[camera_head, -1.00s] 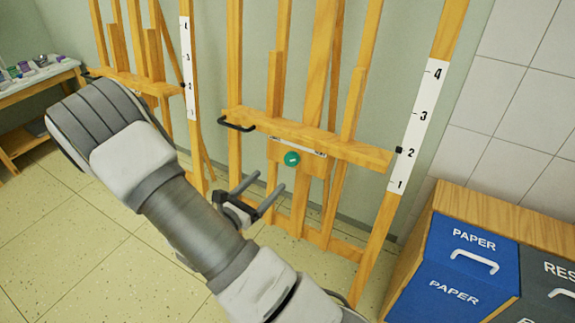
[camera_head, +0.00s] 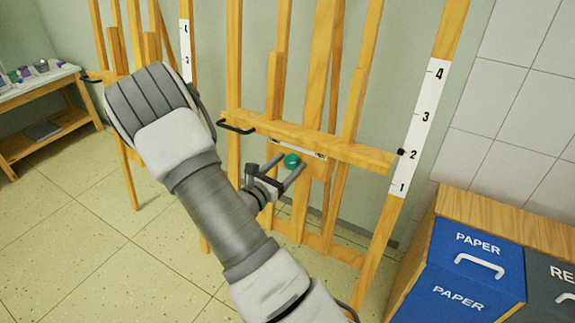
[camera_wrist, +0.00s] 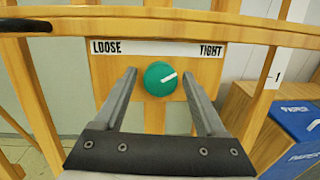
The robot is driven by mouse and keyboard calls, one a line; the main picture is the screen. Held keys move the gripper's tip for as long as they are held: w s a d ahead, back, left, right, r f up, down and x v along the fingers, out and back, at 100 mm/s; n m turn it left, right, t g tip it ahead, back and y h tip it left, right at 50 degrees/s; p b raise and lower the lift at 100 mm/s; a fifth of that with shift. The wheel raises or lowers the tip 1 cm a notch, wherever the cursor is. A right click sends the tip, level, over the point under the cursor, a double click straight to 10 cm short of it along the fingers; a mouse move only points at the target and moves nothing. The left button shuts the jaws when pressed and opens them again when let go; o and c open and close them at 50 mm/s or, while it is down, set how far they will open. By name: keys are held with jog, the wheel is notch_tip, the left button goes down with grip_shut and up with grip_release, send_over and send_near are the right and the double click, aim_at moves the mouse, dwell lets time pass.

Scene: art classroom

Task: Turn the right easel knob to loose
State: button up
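The right easel's knob (camera_head: 291,161) is a round green dial on a wooden plate below the easel's ledge (camera_head: 330,145). In the wrist view the knob (camera_wrist: 160,79) has a white mark pointing up and right, toward the TIGHT end of the label strip (camera_wrist: 160,49). LOOSE is printed at the strip's left end. My gripper (camera_head: 277,168) is open, its fingers reaching toward the knob. In the wrist view the gripper (camera_wrist: 159,82) has one finger on each side of the knob, with gaps on both sides. I cannot tell how far the fingertips are from the plate.
A black handle (camera_head: 237,127) sticks out at the ledge's left end. A second easel (camera_head: 130,75) stands to the left. Recycling bins in a wooden cabinet (camera_head: 470,250) stand at lower right. A low table (camera_head: 40,90) is at far left. The floor at left is clear.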

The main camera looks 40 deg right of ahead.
grip_shut()
jog(key=n+p, duration=0.1)
jog(key=p, duration=0.1)
jog(key=n+p, duration=0.1)
jog(key=n, duration=0.1)
jog(key=n+t+p, duration=0.1)
jog(key=n+p, duration=0.1)
jog(key=shift+r+p, duration=0.25)
jog(key=shift+p, duration=0.1)
jog(key=n+t+y+p, duration=0.1)
jog(key=n+p, duration=0.3)
jog(key=shift+s, duration=0.1)
jog(key=n+t+p, duration=0.1)
jog(key=n+p, duration=0.3)
jog(key=shift+n+y, duration=0.3)
jog(key=n+y+p, duration=0.1)
jog(key=n+p, duration=0.5)
jog(key=shift+n+p, duration=0.35)
jog(key=shift+n, duration=0.05)
jog(key=n+y+p, duration=0.1)
jog(key=n+p, duration=0.3)
jog(key=n, duration=0.1)
jog(key=shift+d+f+n, duration=0.1)
jog(key=shift+f+n, duration=0.05)
jog(key=shift+n, duration=0.25)
jog(key=shift+s+n, duration=0.1)
jog(key=shift+n, duration=0.2)
